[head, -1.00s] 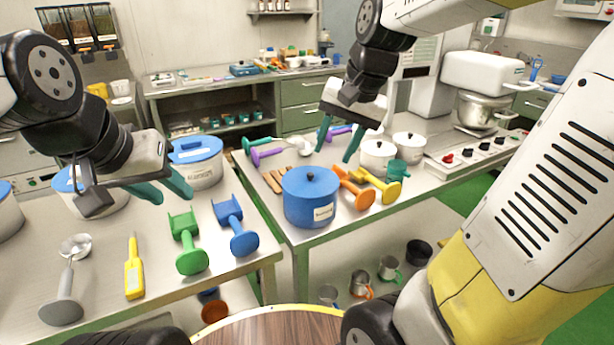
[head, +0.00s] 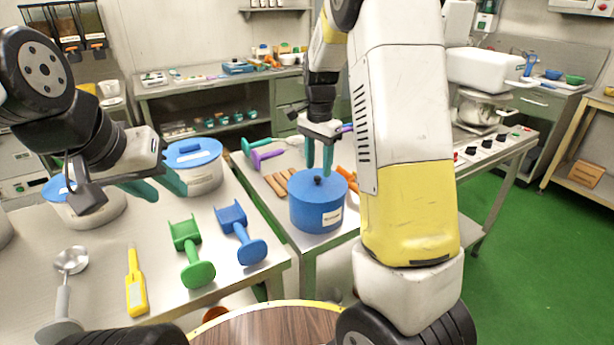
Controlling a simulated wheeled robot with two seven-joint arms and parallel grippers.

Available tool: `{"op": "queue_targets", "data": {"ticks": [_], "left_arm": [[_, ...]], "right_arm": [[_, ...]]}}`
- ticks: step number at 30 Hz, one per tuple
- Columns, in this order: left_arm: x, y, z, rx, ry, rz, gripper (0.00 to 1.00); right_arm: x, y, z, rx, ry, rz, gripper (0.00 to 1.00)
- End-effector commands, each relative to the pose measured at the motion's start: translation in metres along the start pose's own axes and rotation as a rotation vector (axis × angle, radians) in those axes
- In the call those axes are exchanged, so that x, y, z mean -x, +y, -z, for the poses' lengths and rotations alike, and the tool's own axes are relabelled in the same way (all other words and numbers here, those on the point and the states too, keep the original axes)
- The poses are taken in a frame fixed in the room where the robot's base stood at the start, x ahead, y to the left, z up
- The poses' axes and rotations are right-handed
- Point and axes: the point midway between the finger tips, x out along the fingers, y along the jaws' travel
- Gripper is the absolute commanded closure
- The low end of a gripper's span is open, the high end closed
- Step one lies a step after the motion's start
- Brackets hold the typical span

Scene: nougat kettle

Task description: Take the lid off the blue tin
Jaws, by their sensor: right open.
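The blue tin (head: 312,212) stands upright on the right-hand metal table, with a white label on its front. Its blue lid (head: 301,186) is on, with a small dark knob (head: 318,181) on top. My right gripper (head: 319,170) points down from above, its green fingers open and just above or around the knob; I cannot tell whether they touch it. My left gripper (head: 166,192) is over the left table, its two green fingers apart and nothing between them.
Green (head: 192,255) and blue (head: 240,235) scoops, a yellow tool (head: 136,284) and a metal ladle (head: 69,275) lie on the left table. White tubs with blue lids (head: 195,165) stand behind. Wooden sticks (head: 277,184) lie left of the tin. My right arm hides things right of it.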

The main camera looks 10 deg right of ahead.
Motion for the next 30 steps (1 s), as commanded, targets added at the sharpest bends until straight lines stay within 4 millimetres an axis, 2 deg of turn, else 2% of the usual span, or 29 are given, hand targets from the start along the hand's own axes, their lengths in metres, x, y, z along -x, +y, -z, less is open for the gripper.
{"op": "queue_targets", "data": {"ticks": [3,6,13,14,18,21,30], "left_arm": [[0.0,0.0,0.0,0.0,0.0,0.0,0.64],[0.0,0.0,0.0,0.0,0.0,0.0,0.64],[0.0,0.0,0.0,0.0,0.0,0.0,0.64],[0.0,0.0,0.0,0.0,0.0,0.0,0.64],[0.0,0.0,0.0,0.0,0.0,0.0,0.64],[0.0,0.0,0.0,0.0,0.0,0.0,0.64],[0.0,0.0,0.0,0.0,0.0,0.0,0.64]], "right_arm": [[-0.019,0.0,-0.001,-0.001,-0.002,-0.003,0.55],[-0.027,0.0,-0.001,0.0,-0.001,-0.002,0.55],[-0.028,0.0,-0.001,0.0,-0.001,0.0,0.55],[-0.028,0.0,-0.001,0.0,-0.001,0.0,0.57],[-0.028,0.0,-0.001,0.001,-0.001,0.0,0.85],[-0.028,0.0,-0.001,0.001,-0.001,0.0,1.0],[-0.028,-0.001,-0.001,0.001,-0.001,0.001,1.0]]}}
